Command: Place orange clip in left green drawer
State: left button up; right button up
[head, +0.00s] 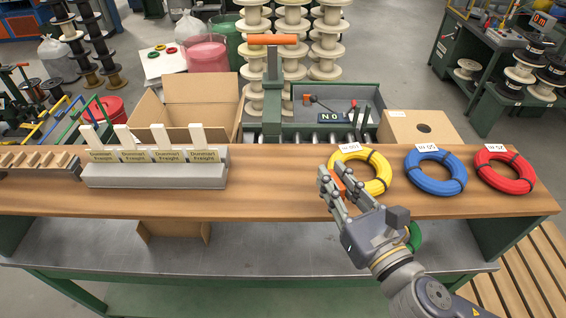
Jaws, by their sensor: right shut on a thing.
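My right gripper (334,180) is above the front part of the wooden shelf, just left of the yellow coil. Its fingers are closed around a small orange piece, which looks like the orange clip (339,187); the fingers hide most of it. My left gripper is not in view. I cannot make out a left green drawer. A green curved thing (415,237) shows partly behind my right gripper, and I cannot tell what it is.
Yellow (376,173), blue (458,173) and red (527,172) coils lie on the wooden shelf (275,185). A grey card holder (155,177) stands left. Cardboard boxes and a green machine with an orange handle (272,39) are behind. The shelf's middle is clear.

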jog(key=w+a+b, duration=0.1)
jog(key=b, duration=0.1)
jog(key=w+a+b, duration=0.1)
jog(key=b, duration=0.1)
jog(key=w+f+b, duration=0.1)
jog(key=w+b, duration=0.1)
jog(key=shift+w+a+b, duration=0.1)
jog(key=shift+a+b, duration=0.3)
jog(key=x, duration=0.2)
jog(key=a+x, duration=0.1)
jog(key=x, duration=0.4)
jog(key=shift+a+f+p, duration=0.1)
jog(key=shift+a+p, duration=0.2)
jog(key=shift+p, duration=0.1)
jog(key=shift+a, duration=0.1)
notch_tip(320, 180, down, 3)
jog(key=shift+w+f, duration=0.1)
jog(key=shift+f, duration=0.15)
jog(key=shift+f, duration=0.1)
jog(key=shift+f, duration=0.15)
jog(key=o, duration=0.9)
jog(key=shift+c, duration=0.2)
